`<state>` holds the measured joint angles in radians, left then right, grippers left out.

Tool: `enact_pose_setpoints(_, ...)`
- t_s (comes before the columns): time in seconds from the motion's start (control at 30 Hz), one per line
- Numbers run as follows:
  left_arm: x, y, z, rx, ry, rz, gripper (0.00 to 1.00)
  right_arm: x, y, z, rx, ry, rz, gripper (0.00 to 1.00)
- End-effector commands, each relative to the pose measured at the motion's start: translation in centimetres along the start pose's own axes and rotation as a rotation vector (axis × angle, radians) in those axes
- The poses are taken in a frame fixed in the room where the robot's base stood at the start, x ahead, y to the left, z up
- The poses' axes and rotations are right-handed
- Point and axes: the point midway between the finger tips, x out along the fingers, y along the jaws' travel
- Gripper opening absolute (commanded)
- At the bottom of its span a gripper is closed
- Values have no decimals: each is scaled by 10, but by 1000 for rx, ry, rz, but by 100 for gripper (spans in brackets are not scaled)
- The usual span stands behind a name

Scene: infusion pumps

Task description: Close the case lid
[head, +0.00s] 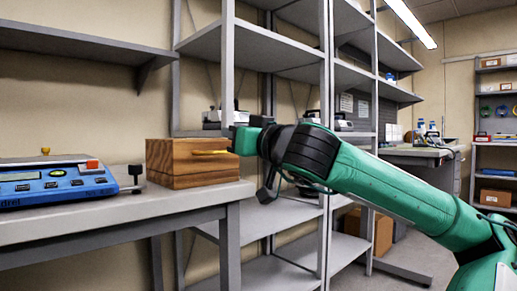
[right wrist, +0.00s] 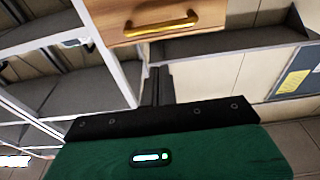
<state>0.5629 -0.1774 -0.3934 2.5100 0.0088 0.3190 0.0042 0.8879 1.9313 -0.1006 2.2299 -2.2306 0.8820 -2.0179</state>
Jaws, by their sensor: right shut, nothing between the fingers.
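The wooden case (head: 172,162) stands at the right end of the grey table in the head view. It looks like a flat-topped box with a seam around its lower side, and no raised lid shows. My left gripper is not in view.
A blue infusion pump (head: 60,185) lies on the table (head: 120,215) left of the case. Grey shelving (head: 275,45) stands behind and to the right, with a post close behind my right gripper. A wall shelf (head: 80,40) is above the pump.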

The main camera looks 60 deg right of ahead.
Motion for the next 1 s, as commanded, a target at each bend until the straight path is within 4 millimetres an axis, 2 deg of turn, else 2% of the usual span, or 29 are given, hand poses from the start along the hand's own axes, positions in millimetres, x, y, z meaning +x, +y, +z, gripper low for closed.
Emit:
enact_pose_setpoints(0.23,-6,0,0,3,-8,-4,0,-24,1,7,-1,7,2,0)
enact_pose_setpoints(0.7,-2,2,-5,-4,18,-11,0,-70,1,24,-1,7,3,0)
enact_pose_setpoints(1.0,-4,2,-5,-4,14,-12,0,-83,1,30,1,6,1,0)
